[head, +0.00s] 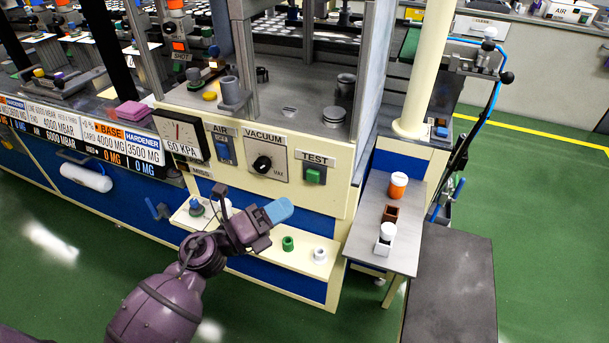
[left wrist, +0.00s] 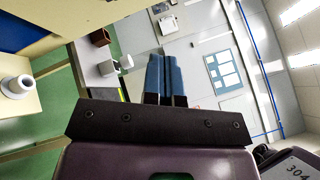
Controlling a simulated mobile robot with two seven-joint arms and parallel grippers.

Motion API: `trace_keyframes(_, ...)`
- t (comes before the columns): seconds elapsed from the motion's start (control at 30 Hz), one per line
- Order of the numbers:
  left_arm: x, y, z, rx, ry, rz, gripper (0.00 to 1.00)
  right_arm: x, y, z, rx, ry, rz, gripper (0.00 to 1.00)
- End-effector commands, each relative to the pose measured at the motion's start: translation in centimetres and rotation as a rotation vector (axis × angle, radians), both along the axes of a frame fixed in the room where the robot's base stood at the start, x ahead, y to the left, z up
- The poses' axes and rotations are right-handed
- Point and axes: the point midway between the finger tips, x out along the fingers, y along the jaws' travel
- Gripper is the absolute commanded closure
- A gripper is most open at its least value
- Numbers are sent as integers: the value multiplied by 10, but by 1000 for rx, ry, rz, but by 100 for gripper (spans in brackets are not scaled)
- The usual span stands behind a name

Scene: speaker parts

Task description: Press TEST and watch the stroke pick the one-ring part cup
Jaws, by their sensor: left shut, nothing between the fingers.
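The green TEST button (head: 313,176) sits under its TEST label on the cream front panel of the machine. My left gripper (head: 279,210) is below and left of it, apart from the panel button, with its blue fingers shut and empty. The shut fingers also show in the left wrist view (left wrist: 166,75). A green cup (head: 288,243) and a white cup (head: 320,256) stand on the cream front shelf (head: 270,258). The white cup also shows at the left of the wrist view (left wrist: 17,86). Rings on the cups are too small to count. My right gripper is out of view.
A VACUUM knob (head: 262,164), an AIR switch (head: 224,150) and a kPa gauge (head: 181,136) are left of the button. A grey side table (head: 405,253) holds an orange-and-white jar (head: 398,185), a brown box (head: 390,213) and a white container (head: 385,240).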

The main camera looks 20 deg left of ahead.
Motion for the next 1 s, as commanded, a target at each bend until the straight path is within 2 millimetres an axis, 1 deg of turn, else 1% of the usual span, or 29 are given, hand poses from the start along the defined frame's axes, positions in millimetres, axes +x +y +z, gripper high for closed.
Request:
trace_keyframes(0.1, -7, -10, -11, 147, -40, -63, 100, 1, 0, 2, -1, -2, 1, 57)
trace_keyframes(0.2, -12, -16, -16, 218, -63, -102, 100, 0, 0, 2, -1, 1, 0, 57)
trace_keyframes(0.33, -16, -20, -18, 249, -82, -129, 100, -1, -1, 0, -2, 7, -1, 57)
trace_keyframes(0.67, -16, -19, -18, 250, -85, -124, 100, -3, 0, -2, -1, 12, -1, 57)
trace_keyframes(0.87, -8, -19, -19, 249, -83, -124, 100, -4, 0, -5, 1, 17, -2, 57)
trace_keyframes(1.0, 7, -20, -20, 250, -84, -124, 100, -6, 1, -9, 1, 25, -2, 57)
